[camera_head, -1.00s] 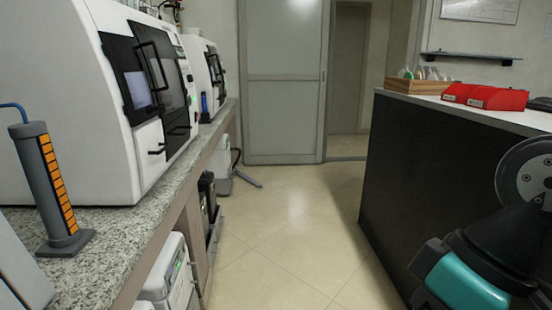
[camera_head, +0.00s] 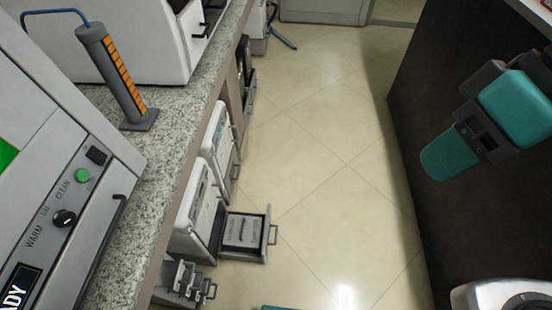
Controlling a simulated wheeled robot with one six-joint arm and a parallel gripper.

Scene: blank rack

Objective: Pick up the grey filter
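A flat grey panel-shaped piece (camera_head: 243,231), which looks like the grey filter, lies in an open drawer (camera_head: 268,213) low down near the floor, left of centre. Dark markings show on its face, too small to read. The drawer juts out to the right from a white unit under the counter. My arm shows at the right as teal and black links, held over the floor and in front of the dark cabinet side. The fingers of my gripper do not show, and nothing of mine touches the grey piece.
A granite counter (camera_head: 172,140) runs along the left, with a grey column with orange marks (camera_head: 120,75) and a control panel (camera_head: 75,200) on it. White units (camera_head: 198,205) stand below. A dark cabinet (camera_head: 425,90) stands right. The tiled floor (camera_head: 330,170) between is clear.

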